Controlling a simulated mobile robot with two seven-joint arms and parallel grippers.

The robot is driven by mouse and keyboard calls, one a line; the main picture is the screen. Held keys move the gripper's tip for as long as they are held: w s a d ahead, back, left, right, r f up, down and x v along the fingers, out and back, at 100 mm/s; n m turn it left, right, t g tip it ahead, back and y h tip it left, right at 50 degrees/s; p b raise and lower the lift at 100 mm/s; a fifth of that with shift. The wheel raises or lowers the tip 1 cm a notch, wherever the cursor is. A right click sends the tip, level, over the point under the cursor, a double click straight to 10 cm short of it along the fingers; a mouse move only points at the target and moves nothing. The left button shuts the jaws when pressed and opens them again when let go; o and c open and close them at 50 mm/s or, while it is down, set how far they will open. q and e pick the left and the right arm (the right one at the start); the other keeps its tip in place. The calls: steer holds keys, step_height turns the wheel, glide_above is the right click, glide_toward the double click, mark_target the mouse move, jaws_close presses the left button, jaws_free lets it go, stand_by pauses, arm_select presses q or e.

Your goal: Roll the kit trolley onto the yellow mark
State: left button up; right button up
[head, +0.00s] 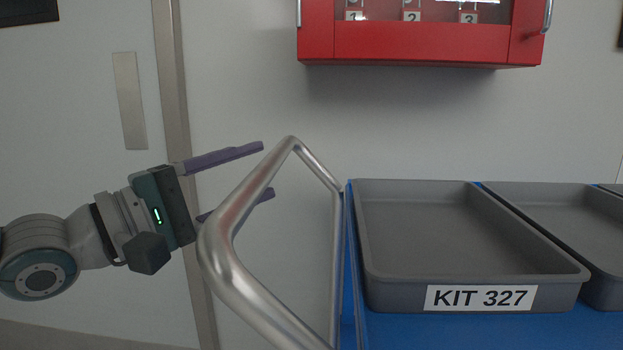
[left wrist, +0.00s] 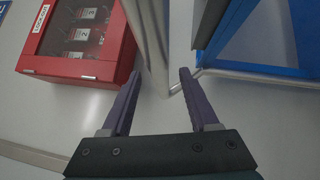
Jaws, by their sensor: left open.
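The kit trolley (head: 400,328) is blue and stands at the right in the head view. A bent silver tube handle (head: 222,250) sticks out from its left end. Its blue frame also shows at the upper right in the left wrist view (left wrist: 276,35). My left gripper (head: 268,170) is open, its purple fingers pointing right at the handle. In the left wrist view a silver bar of the handle (left wrist: 152,40) runs down between and beyond the fingertips. I cannot tell whether the fingers touch it. The yellow mark and my right gripper are not in view.
A grey tray labelled KIT 327 (head: 460,235) sits on the trolley, with another grey tray (head: 570,225) to its right. A red wall cabinet (head: 420,48) with numbered items hangs above. A pale wall with a door-like panel stands behind.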

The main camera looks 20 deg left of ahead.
arm_select(q)
steer(key=r+v, duration=0.1)
steer(key=v, duration=0.5)
steer(key=shift+s+a+f+p, duration=0.15)
steer(key=shift+s+f+p, duration=0.2)
steer(key=shift+f+p, duration=0.1)
